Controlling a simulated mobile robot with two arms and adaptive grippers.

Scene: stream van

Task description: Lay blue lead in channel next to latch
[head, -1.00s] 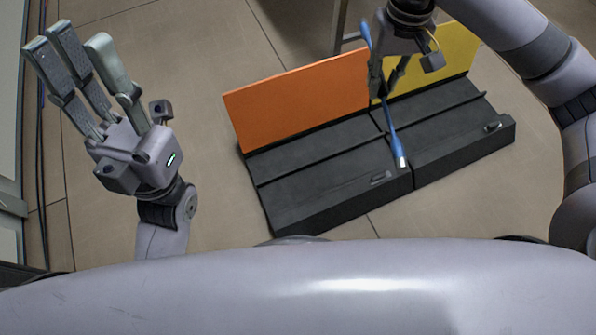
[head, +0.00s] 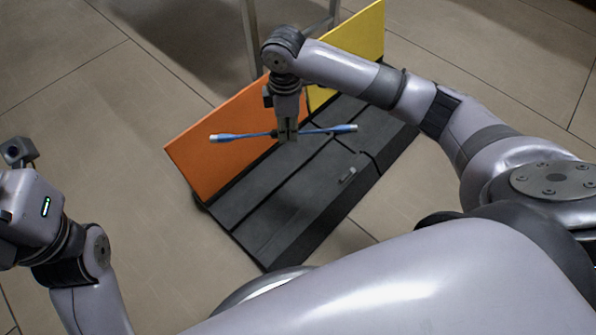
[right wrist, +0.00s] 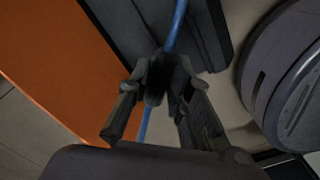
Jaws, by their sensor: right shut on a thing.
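The blue lead (head: 240,136) has pale ends and is held crosswise in my right gripper (head: 287,137). In the head view it appears over the black two-part base, in front of the orange lid (head: 225,140). The right wrist view shows the lead (right wrist: 178,22) running between the shut fingers (right wrist: 163,85). The black base (head: 290,205) has long channels with ridges, and a small latch (head: 347,176) on its front part.
The orange lid and the yellow lid (head: 355,45) stand raised along the base's back edge. Metal legs (head: 249,40) stand behind them. The tiled floor (head: 110,110) is clear to the left of the base.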

